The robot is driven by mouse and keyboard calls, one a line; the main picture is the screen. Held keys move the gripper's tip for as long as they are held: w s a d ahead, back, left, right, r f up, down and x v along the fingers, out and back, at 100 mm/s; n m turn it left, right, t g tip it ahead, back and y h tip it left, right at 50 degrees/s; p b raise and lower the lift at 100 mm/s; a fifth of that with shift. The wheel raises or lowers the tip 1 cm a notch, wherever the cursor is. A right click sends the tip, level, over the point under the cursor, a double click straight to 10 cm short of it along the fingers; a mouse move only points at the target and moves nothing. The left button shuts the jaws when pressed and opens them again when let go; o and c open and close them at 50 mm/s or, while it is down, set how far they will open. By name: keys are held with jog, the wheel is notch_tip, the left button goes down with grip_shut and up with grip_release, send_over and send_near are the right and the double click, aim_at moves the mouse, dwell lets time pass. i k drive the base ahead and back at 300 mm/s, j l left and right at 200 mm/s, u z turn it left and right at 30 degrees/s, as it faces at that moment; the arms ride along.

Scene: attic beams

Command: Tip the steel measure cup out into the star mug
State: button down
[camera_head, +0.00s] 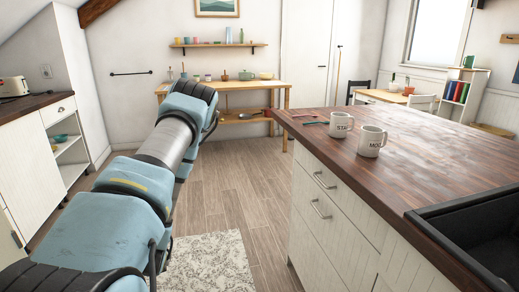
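The star mug (340,124) is a white mug with "STAR"-like lettering, partly cut off by its curve. It stands upright on the dark wood counter (440,160), toward its far left part. I cannot see into it well enough to tell what it holds. I cannot make out the steel measure cup in this view. My blue and grey arm rises from the lower left, but my gripper is not visible; the far part of the arm is hidden behind its upper joint.
A similar white mug (371,141), lettered "MO...", stands close to the star mug, nearer to me. A black sink (475,240) is at the counter's right.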

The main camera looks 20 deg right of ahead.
aim_at(339, 121)
jog(key=i+j+z, duration=0.15)
jog(key=i, duration=0.4)
jog(key=i+j+z, duration=0.15)
jog(key=i, duration=0.4)
jog(key=i+j+z, duration=0.15)
jog(key=i, duration=0.4)
